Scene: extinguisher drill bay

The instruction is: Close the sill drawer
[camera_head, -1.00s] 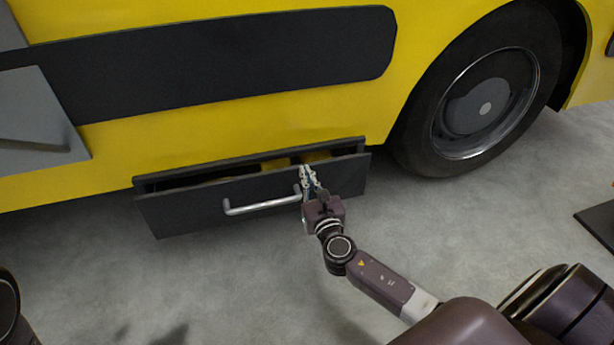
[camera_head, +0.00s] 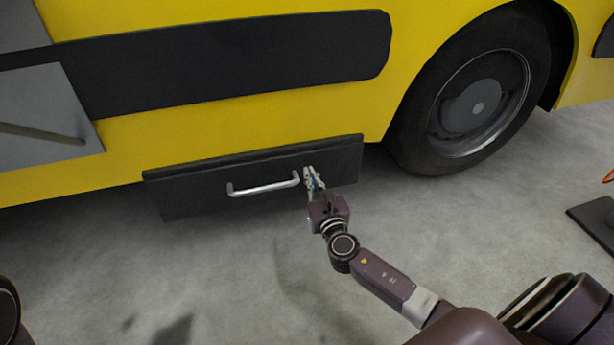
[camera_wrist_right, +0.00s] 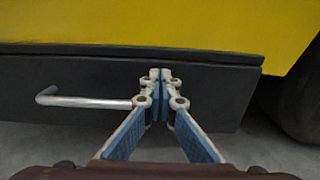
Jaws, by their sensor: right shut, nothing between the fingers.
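The sill drawer (camera_head: 240,192) is a dark panel low on the yellow vehicle, with a silver bar handle (camera_head: 263,187) on its front. Its front sits close under the vehicle's side, and no open interior shows. My right gripper (camera_head: 309,172) is shut and empty, with its fingertips at the drawer front just right of the handle. In the right wrist view the shut fingertips (camera_wrist_right: 160,75) are against or very near the dark drawer front (camera_wrist_right: 215,95), and the handle (camera_wrist_right: 88,101) is to their left. My left gripper is not in view.
The yellow vehicle body (camera_head: 310,110) rises above the drawer. A large wheel (camera_head: 470,110) stands to the right of the drawer. A dark flat plate (camera_head: 592,225) lies on the floor at the right. The grey floor (camera_head: 230,270) in front is mostly clear.

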